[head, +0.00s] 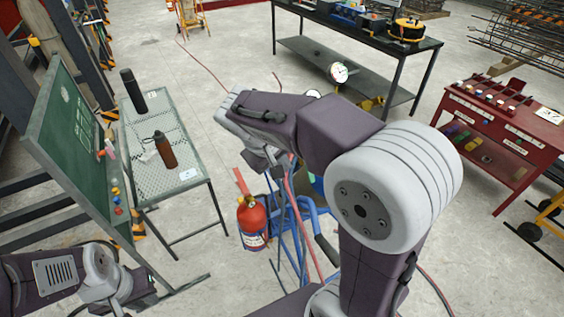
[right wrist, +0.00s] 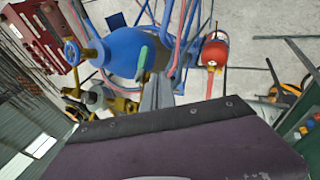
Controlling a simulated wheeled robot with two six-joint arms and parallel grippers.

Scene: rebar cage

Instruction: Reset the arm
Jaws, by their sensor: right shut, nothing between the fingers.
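My right arm reaches up across the middle of the head view. Its gripper (head: 268,160) points down above a blue cart with a red fire extinguisher (head: 252,222). In the right wrist view the grey fingers (right wrist: 157,90) are together with nothing between them, in front of a blue tank (right wrist: 130,50). My left arm is low at the left edge of the head view. Its gripper (head: 122,303) is partly cut off by the bottom edge, and its fingers cannot be made out.
A green board (head: 72,135) stands at the left, beside a mesh table (head: 190,150) with a black bottle (head: 133,92) and a brown bottle (head: 165,150). A dark workbench (head: 330,60) is at the back. A red tool cart (head: 500,140) stands at the right. Bare floor lies between them.

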